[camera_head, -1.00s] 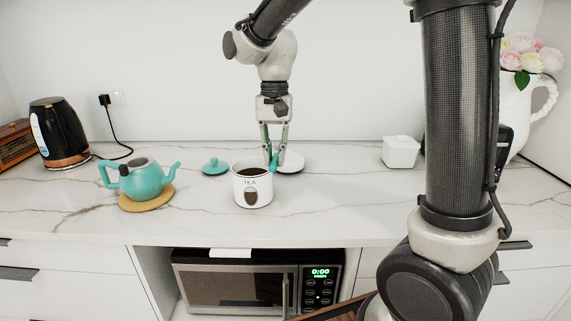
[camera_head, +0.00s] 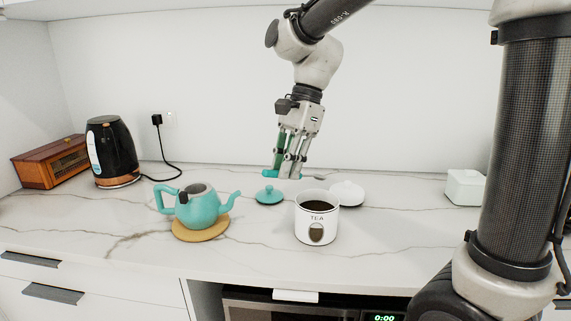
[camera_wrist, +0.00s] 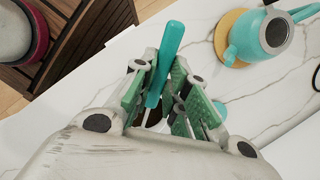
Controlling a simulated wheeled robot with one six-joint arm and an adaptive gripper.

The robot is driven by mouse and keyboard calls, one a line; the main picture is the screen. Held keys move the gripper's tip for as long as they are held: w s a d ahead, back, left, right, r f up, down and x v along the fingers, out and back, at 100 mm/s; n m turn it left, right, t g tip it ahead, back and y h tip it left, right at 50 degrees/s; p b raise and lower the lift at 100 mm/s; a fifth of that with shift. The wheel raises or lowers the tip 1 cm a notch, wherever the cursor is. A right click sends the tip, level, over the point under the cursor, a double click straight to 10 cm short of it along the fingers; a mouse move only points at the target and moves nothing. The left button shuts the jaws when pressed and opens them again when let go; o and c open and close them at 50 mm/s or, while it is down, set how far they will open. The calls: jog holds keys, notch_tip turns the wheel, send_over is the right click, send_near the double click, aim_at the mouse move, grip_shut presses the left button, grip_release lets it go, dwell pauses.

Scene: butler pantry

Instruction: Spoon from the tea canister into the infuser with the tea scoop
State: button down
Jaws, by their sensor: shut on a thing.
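My gripper (camera_head: 288,172) is shut on the teal tea scoop (camera_head: 281,174), behind and above the tea canister and to its left. In the wrist view the teal handle (camera_wrist: 168,60) sticks up between the fingers. The scoop's bowl is mostly hidden; a dark brown patch shows between the fingers, and I cannot tell whether it is tea in the scoop or in the canister. The white canister (camera_head: 303,227) marked TEA stands open with dark tea inside. The infuser (camera_wrist: 278,32) appears as a dark grey round opening in the top of the teal teapot (camera_head: 198,210), left of the canister.
The teapot stands on a round cork mat (camera_head: 190,235). A teal lid (camera_head: 269,195) and a white lid (camera_head: 347,192) lie behind the canister. A black kettle (camera_head: 112,150), a wooden box (camera_head: 50,163) and a white box (camera_head: 466,187) stand farther out. The front counter is clear.

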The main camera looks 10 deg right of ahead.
jog(key=shift+w+d+f+g+y, duration=0.3)
jog(key=shift+d+f+y, duration=0.2)
jog(key=shift+d+f, duration=0.1)
jog(key=shift+w+d+f+g+y, duration=0.2)
jog(key=shift+w+d+f+y, duration=0.1)
jog(key=shift+d+f+y, duration=0.25)
jog(key=shift+d+f, duration=0.2)
notch_tip(320, 180, down, 6)
jog(key=shift+w+d+r, duration=0.1)
jog(key=shift+d+r, duration=0.05)
jog(key=shift+r, duration=2.9)
jog(key=shift+s+a+r+t+h, duration=0.2)
jog(key=shift+a+h, duration=0.1)
jog(key=shift+a, duration=0.15)
jog(key=shift+s+a+r+t+h, duration=0.1)
jog(key=shift+s+a+r+h, duration=0.15)
jog(key=shift+a, duration=0.15)
jog(key=shift+s+a+r+t+h, duration=0.2)
jog(key=shift+a+r+t+h, duration=0.1)
jog(key=shift+a+h, duration=0.3)
jog(key=shift+s+a+r+t+h, duration=0.2)
jog(key=shift+a+r+t+h, duration=0.1)
jog(key=shift+a+h, duration=0.25)
jog(key=shift+a, duration=0.1)
